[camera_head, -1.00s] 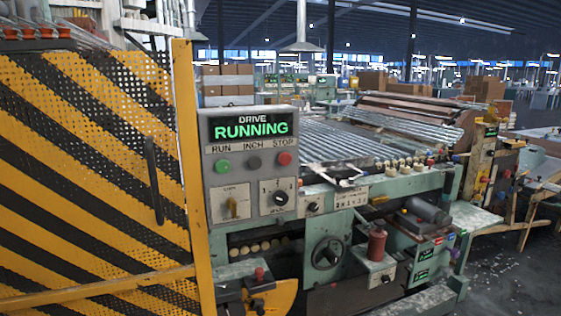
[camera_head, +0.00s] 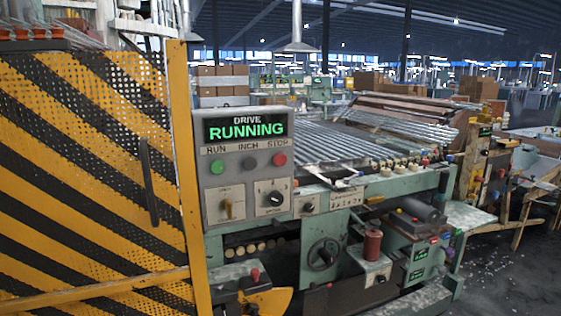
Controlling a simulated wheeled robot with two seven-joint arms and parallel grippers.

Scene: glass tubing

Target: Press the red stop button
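The red stop button (camera_head: 279,160) is a small round button at the right of a row on a grey control panel (camera_head: 246,180). The label STOP stands above it. A grey button (camera_head: 250,162) under INCH is in the middle, and a green button (camera_head: 217,167) under RUN is at the left. The display (camera_head: 246,127) above them reads DRIVE RUNNING in green. Neither of my grippers shows in the head view.
A yellow and black striped mesh guard (camera_head: 85,170) with a dark handle (camera_head: 149,180) stands left of the panel. The green machine (camera_head: 330,225) with glass tubes (camera_head: 340,145) on top extends to the right. Open floor (camera_head: 505,275) shows at the lower right.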

